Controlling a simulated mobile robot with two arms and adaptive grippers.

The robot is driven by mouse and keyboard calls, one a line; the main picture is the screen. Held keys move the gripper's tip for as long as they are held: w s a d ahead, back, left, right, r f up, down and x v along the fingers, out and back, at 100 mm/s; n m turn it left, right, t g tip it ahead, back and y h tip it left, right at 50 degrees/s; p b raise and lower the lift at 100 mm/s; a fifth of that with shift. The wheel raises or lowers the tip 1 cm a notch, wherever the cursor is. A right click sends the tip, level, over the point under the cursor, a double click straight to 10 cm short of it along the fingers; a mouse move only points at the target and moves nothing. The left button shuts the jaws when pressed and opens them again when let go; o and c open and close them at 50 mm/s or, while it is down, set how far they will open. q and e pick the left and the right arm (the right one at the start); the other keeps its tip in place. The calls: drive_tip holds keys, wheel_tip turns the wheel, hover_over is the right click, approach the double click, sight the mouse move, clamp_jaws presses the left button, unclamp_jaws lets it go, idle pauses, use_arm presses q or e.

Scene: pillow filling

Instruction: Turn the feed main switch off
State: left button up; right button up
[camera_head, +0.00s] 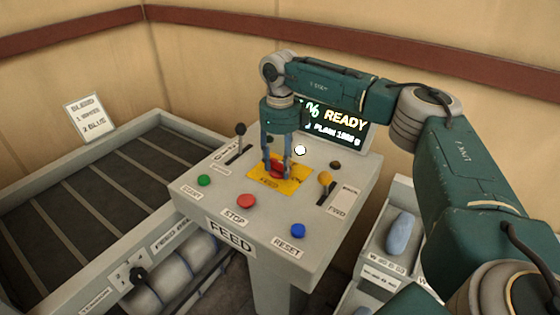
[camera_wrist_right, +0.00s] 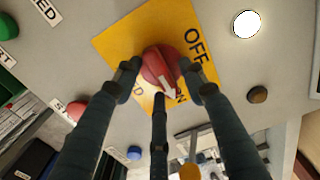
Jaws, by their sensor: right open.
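The feed main switch is a red rotary knob (camera_head: 277,170) on a yellow plate (camera_head: 293,187) on top of the grey feed console (camera_head: 230,262). In the right wrist view the knob (camera_wrist_right: 158,62) carries a white arrow, which appears to point towards a partly covered label ending in N. The OFF label (camera_wrist_right: 195,45) is printed on the plate's right side there. My right gripper (camera_head: 276,174) points down over the knob, its fingers open and placed around it; whether they touch it is unclear. My left gripper is out of view.
Green (camera_head: 204,181), red STOP (camera_head: 246,201) and blue RESET (camera_head: 298,231) buttons line the console's front. A black lever (camera_head: 240,130) stands left, a yellow-orange lever (camera_head: 325,178) right. The display (camera_head: 338,127) behind reads READY. A slatted conveyor (camera_head: 90,190) lies left.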

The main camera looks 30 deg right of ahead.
drive_tip(key=shift+c, duration=0.5)
clamp_jaws()
drive_tip(key=shift+n, duration=0.4)
drive_tip(key=n, duration=0.3)
drive_tip(key=shift+d, duration=0.15)
drive_tip(key=n, duration=0.5)
drive_tip(key=shift+d+p, duration=0.1)
drive_tip(key=shift+p, duration=0.2)
drive_tip(key=n, duration=0.4)
drive_tip(key=shift+w+d+n, duration=0.1)
drive_tip(key=shift+d+n, duration=0.05)
drive_tip(key=shift+n, duration=0.15)
drive_tip(key=shift+w+d+n, duration=0.1)
drive_tip(key=shift+n, duration=2.2)
